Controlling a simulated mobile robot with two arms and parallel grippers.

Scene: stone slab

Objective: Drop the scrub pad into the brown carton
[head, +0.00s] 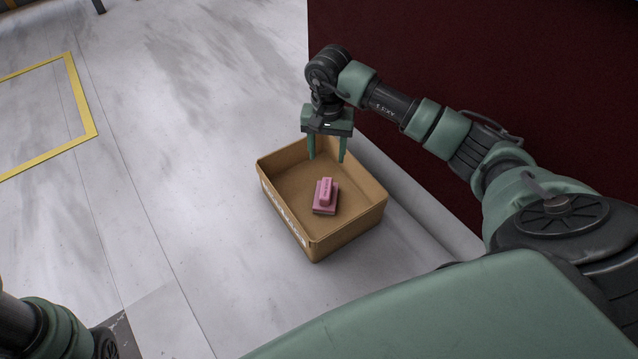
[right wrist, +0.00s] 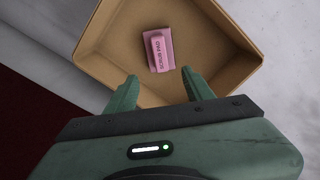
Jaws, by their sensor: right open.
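The pink scrub pad (head: 325,196) lies on the floor of the brown carton (head: 363,212), near its middle. In the right wrist view the scrub pad (right wrist: 159,50) shows its printed label, inside the open carton (right wrist: 222,39). My right gripper (head: 327,160) is open and empty, with its fingers pointing down over the far part of the carton, apart from the pad. Its two spread fingertips (right wrist: 161,80) also show in the right wrist view. Of my left arm only a part shows at the lower left of the head view; its gripper is out of sight.
The carton stands on a pale stone slab (head: 190,150). A dark red wall or panel (head: 480,70) rises behind my right arm. A yellow line marking (head: 85,95) lies at the left. The slab left of the carton is clear.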

